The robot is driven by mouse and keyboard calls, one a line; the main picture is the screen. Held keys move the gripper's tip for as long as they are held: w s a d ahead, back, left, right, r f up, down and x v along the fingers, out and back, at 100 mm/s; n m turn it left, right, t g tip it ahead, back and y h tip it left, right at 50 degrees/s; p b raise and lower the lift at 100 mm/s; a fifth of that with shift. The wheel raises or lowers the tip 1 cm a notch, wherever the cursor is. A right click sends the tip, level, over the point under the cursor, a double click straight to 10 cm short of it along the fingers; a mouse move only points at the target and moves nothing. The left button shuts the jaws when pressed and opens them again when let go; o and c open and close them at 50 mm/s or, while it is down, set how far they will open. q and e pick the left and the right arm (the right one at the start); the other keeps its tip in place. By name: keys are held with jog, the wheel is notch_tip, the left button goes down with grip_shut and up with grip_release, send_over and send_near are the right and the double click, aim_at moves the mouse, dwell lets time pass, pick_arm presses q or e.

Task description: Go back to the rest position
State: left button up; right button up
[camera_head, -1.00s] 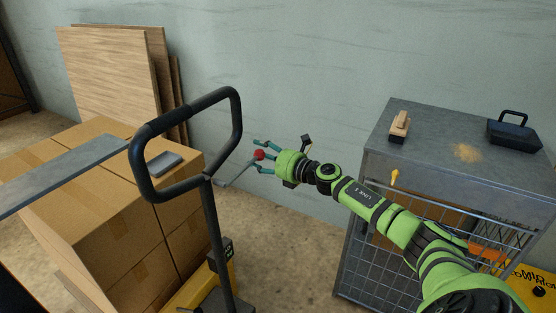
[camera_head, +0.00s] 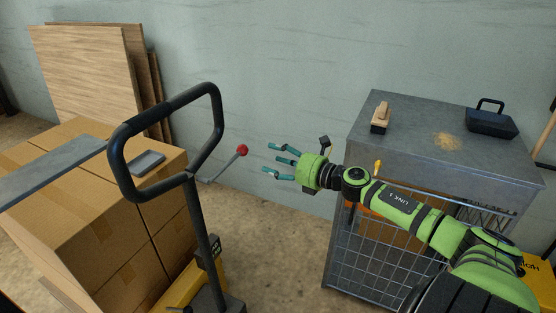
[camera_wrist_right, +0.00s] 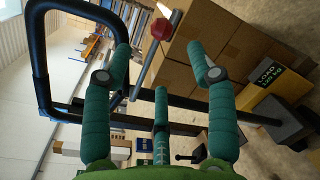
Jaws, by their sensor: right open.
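My right gripper (camera_head: 278,161) is open and empty, with its teal fingers spread and pointing left toward the pallet jack. It is apart from the red knob (camera_head: 243,150) on the jack's lever, with a clear gap between them. The dark handle loop (camera_head: 113,160) of the jack stands upright left of the knob. In the right wrist view the open fingers (camera_wrist_right: 160,85) show with nothing between them. The red knob (camera_wrist_right: 161,28) is beyond them there. My left gripper is not in view.
Stacked cardboard boxes (camera_head: 95,225) stand at the left, with wooden boards (camera_head: 80,75) behind. At the right a grey-topped cage cart (camera_head: 410,125) carries a brush (camera_head: 381,115), a dark dustpan-like box (camera_head: 490,122) and a pile of dust (camera_head: 447,141). My right arm passes in front of the cart.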

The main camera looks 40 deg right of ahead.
dwell(0.6)
jog(key=s+d+f+m+g+h, duration=0.1)
jog(key=s+d+f+m+h, duration=0.3)
jog(key=f, duration=0.6)
jog(key=s+f+m+g, duration=0.25)
jog(key=f+m, duration=0.35)
jog(key=f, duration=0.4)
jog(key=s+d+f+m+g+h, duration=0.1)
jog(key=s+d+f+m+h, duration=0.15)
jog(key=f+m, duration=0.45)
jog(key=s+a+f+m+g, duration=0.1)
jog(key=s+a+f, duration=0.1)
jog(key=s+f, duration=0.3)
jog(key=s+a+f+m+g, duration=0.1)
jog(key=s+a+f, duration=0.15)
jog(key=f, duration=0.55)
jog(key=s+a+f+m+g, duration=0.45)
jog(key=s+a+f, duration=0.35)
jog(key=s+f, duration=0.45)
jog(key=s+a+f+m+g+y, duration=0.1)
jog(key=s+a+f+m+g, duration=0.1)
jog(key=s+a, duration=0.6)
jog(key=s+a+f+m+g+y, duration=0.1)
jog(key=s+a+f+m, duration=0.3)
jog(key=s+a, duration=0.4)
jog(key=shift+s+a+f+g, duration=0.4)
jog(key=shift+s+f+g, duration=0.15)
jog(key=shift+s+g, duration=0.35)
